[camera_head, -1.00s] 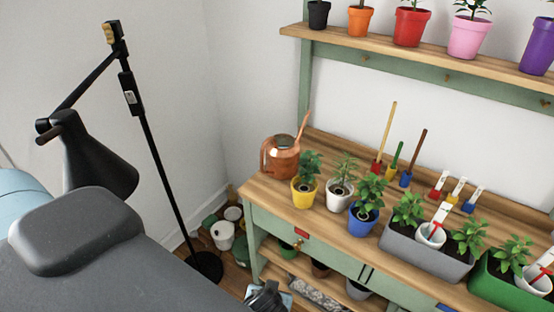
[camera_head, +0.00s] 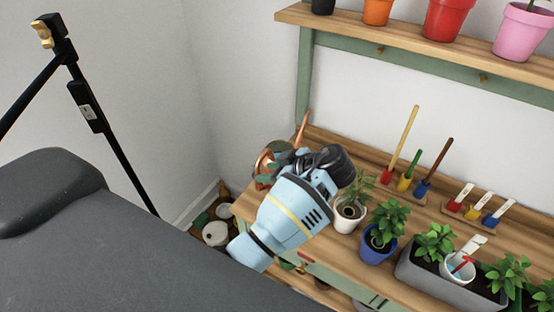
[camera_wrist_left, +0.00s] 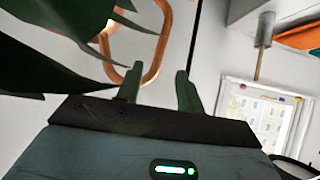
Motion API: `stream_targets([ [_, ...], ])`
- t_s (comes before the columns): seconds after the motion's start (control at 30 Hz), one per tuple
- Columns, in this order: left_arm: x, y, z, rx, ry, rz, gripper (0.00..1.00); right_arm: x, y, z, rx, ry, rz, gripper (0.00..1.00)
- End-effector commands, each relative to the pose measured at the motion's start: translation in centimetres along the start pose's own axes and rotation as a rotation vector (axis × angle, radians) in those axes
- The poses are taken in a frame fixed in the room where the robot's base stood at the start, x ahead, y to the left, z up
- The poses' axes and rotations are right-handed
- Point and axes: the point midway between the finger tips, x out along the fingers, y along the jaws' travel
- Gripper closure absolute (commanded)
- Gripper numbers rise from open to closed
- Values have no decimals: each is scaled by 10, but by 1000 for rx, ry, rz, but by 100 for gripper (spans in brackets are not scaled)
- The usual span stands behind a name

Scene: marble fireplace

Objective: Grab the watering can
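The copper watering can (camera_head: 264,163) stands at the back left of the wooden workbench. Its spout (camera_head: 303,130) points up, and my left gripper and leaves hide much of its body. My left gripper (camera_head: 292,163) is in front of the can, over the spot of the yellow-potted plant, which is mostly hidden. In the left wrist view, the two fingers of this gripper (camera_wrist_left: 159,76) are apart with nothing between them. A copper loop, seemingly the can's handle (camera_wrist_left: 165,38), shows just beyond the fingertips. Whether it touches a finger I cannot tell. My right gripper is not in view.
Green leaves (camera_wrist_left: 50,60) crowd the left of the wrist view, close to the gripper. A white-potted plant (camera_head: 349,214) and a blue-potted plant (camera_head: 379,249) stand to the right. A black floor lamp (camera_head: 100,125) is at left. Small tools stand behind.

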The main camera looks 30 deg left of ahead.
Motion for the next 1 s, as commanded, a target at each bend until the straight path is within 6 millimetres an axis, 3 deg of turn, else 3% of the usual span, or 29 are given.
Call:
stream_targets([
  [0.2,0,0,-1,-6,3,-4,62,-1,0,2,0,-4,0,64],
  [0.47,23,0,-1,-6,3,-4,62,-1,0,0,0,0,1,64],
  [0.67,29,1,0,-5,1,-3,62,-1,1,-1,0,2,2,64],
  [1.0,71,5,2,-5,2,-2,62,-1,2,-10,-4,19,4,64],
])
